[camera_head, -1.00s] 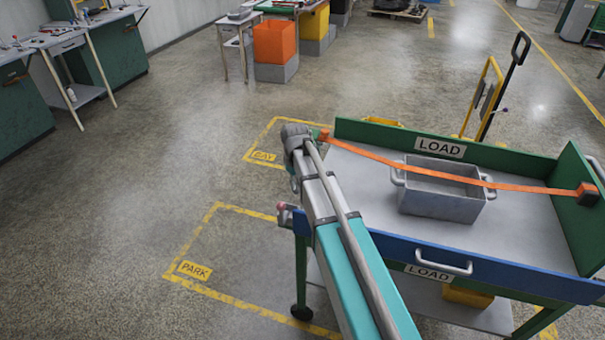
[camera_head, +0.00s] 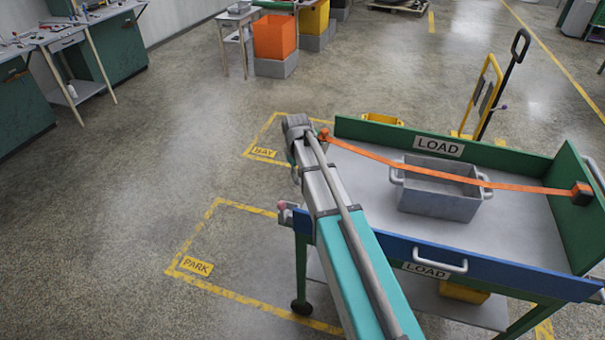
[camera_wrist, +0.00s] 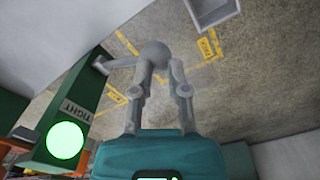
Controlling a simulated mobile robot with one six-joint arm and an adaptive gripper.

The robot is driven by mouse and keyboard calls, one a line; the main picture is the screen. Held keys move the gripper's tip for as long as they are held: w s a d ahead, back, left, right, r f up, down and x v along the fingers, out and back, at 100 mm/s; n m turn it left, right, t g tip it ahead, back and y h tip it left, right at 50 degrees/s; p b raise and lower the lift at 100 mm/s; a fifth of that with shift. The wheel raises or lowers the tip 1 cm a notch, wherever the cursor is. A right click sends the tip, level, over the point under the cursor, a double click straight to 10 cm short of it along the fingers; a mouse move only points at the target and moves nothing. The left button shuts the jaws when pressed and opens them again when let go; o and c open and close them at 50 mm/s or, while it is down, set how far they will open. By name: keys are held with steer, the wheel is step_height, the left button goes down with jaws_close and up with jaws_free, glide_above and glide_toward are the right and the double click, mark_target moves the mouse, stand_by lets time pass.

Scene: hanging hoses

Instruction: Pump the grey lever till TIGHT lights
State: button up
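The grey lever (camera_wrist: 121,63) runs out from the green post beside the TIGHT label (camera_wrist: 75,111), ending in a round knob (camera_wrist: 154,53). My gripper (camera_wrist: 160,65) has its two fingers on either side of the knob and looks shut on it. The round TIGHT lamp (camera_wrist: 65,140) glows bright green in the wrist view. In the head view my arm's end (camera_head: 298,128) is at the cart's left corner and hides the lever. An orange strap (camera_head: 400,166) crosses above a grey bin (camera_head: 440,200) on the cart.
The cart (camera_head: 520,235) has green walls, a blue front rail and LOAD labels. A yellow-framed hand truck (camera_head: 485,95) stands behind it. Yellow floor markings read PARK (camera_head: 196,266) and BAY (camera_head: 264,152). Open floor lies to the left, with workbenches (camera_head: 75,60) farther off.

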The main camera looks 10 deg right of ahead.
steer(key=shift+w+d+r+p, duration=0.15)
steer(key=shift+w+r+p, duration=0.1)
steer(key=shift+r+p, duration=0.25)
steer(key=shift+w+d+r+p, duration=0.1)
steer(key=shift+w+r+p, duration=0.1)
steer(key=shift+r+p, duration=0.25)
steer(key=shift+r, duration=0.2)
steer(key=shift+r+p, duration=2.4)
steer(key=shift+r, duration=0.05)
steer(key=s+d+m, duration=0.2)
steer(key=s+m, duration=0.4)
steer(key=s, duration=1.5)
steer(key=shift+s+d, duration=0.25)
steer(key=shift+d, duration=0.1)
steer(key=shift+s, duration=0.1)
